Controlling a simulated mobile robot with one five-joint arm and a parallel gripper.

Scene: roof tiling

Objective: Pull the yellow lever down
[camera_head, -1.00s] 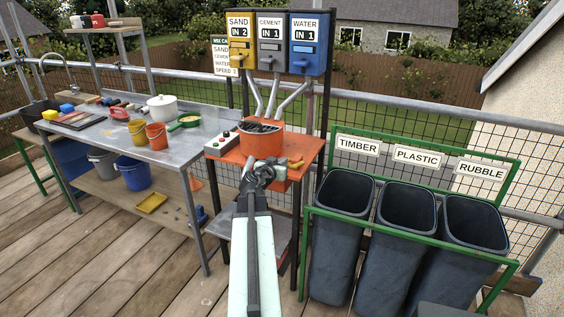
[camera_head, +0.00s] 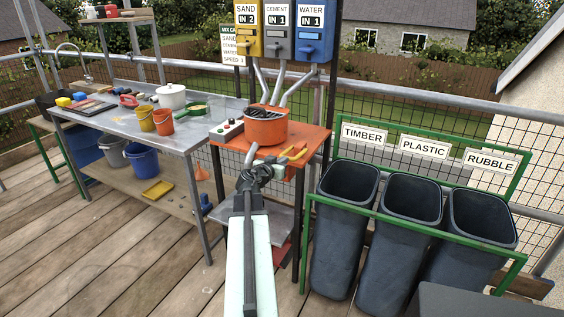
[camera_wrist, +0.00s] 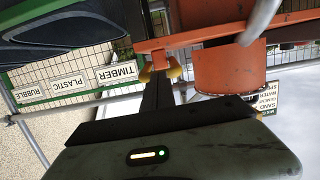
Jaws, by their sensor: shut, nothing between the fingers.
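My gripper (camera_head: 270,160) is shut and empty just left of and below the lever in the head view. In the wrist view, which is upside down, my dark gripper fingers (camera_wrist: 159,84) point at the lever, and yellow parts of it (camera_wrist: 174,69) show on both sides of the tips. I cannot tell whether the fingers touch it. The drum (camera_wrist: 228,78) also shows there, to the right.
A control box (camera_head: 226,130) with buttons sits left of the drum on the orange stand (camera_head: 310,139). Dispensers (camera_head: 279,40) with pipes hang above. Dark bins (camera_head: 345,230) in a green frame stand close on the right. A metal workbench (camera_head: 120,115) with buckets stands left.

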